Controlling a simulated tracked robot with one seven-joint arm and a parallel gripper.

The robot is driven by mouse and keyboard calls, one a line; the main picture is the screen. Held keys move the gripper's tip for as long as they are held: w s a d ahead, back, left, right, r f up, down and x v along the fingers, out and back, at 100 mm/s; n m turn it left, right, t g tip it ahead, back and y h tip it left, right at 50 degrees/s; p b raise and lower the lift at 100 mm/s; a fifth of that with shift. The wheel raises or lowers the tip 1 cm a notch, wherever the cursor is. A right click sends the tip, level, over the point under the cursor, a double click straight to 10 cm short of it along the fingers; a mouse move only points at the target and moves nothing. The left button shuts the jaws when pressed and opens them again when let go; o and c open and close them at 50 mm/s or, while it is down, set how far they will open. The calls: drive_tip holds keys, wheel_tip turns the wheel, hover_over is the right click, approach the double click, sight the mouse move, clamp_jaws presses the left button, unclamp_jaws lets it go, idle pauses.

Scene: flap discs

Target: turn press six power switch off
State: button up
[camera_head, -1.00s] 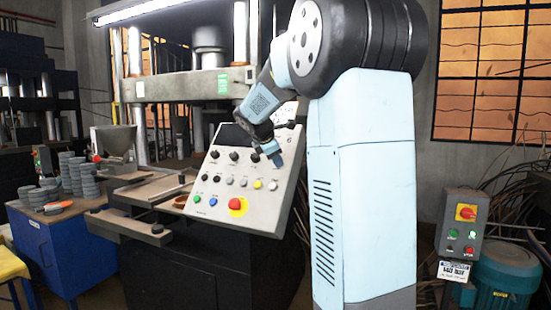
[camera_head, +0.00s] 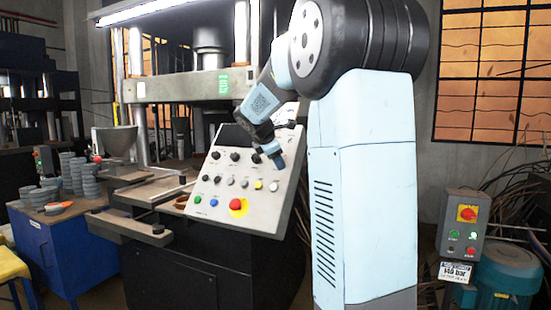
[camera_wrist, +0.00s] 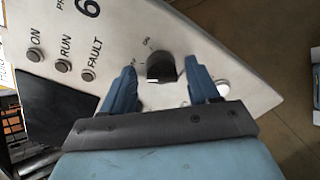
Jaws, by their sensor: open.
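The press control panel (camera_head: 215,190) is a tilted light-grey face with knobs and buttons, in the middle of the head view. The wrist view shows a black rotary switch knob (camera_wrist: 161,68), with small lettering beside it, on the panel marked 6. My gripper (camera_head: 275,162) is at the panel's upper right in the head view. In the wrist view my gripper's two blue fingers (camera_wrist: 166,78) are apart, one on each side of the knob. They do not appear closed on it. Whether the fingertips touch the panel I cannot tell.
Lamps marked ON, RUN and FAULT (camera_wrist: 88,75) and a dark screen (camera_wrist: 52,110) are on the panel. A red emergency button (camera_head: 236,204) sits low on it. A blue cabinet (camera_head: 65,250) with stacked discs stands left. A pump control box (camera_head: 465,225) stands right.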

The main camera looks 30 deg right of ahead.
drive_tip(key=v, duration=1.3)
drive_tip(key=shift+a+r, duration=0.2)
drive_tip(key=shift+a, duration=0.1)
drive_tip(key=shift+s, duration=0.2)
drive_tip(key=s+a+f+m+y, duration=0.2)
drive_tip(key=s+a+f+m, duration=0.2)
drive_tip(key=s, duration=0.5)
drive_tip(key=s+a+f+m+y, duration=0.2)
drive_tip(key=s+a+f+m, duration=0.2)
drive_tip(key=s+f, duration=0.5)
drive_tip(key=s+a+f+m+y, duration=0.3)
drive_tip(key=s+f+m, duration=0.3)
drive_tip(key=s, duration=0.5)
drive_tip(key=shift+a+f+m, duration=0.2)
drive_tip(key=shift+a+m, duration=0.45)
drive_tip(key=shift+m, duration=0.35)
